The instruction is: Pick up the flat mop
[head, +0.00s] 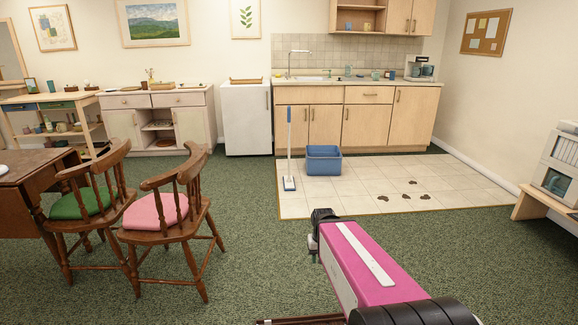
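The flat mop (290,150) stands upright on the pale tiled floor in front of the kitchen cabinets, in the head view. It has a thin light handle with a blue grip at the top and a blue-and-white flat head (289,184) on the tiles. My gripper (313,250) is at the front end of my pink arm, low in the middle of the view, well short of the mop. The arm hides most of it, and I cannot see whether its fingers are open or shut.
A blue tub (323,160) stands just right of the mop. Brown stains (410,194) mark the tiles (350,200). Two wooden chairs (165,215) and a brown table (25,185) are at the left. A low bench (545,208) is at the right. Green carpet between is clear.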

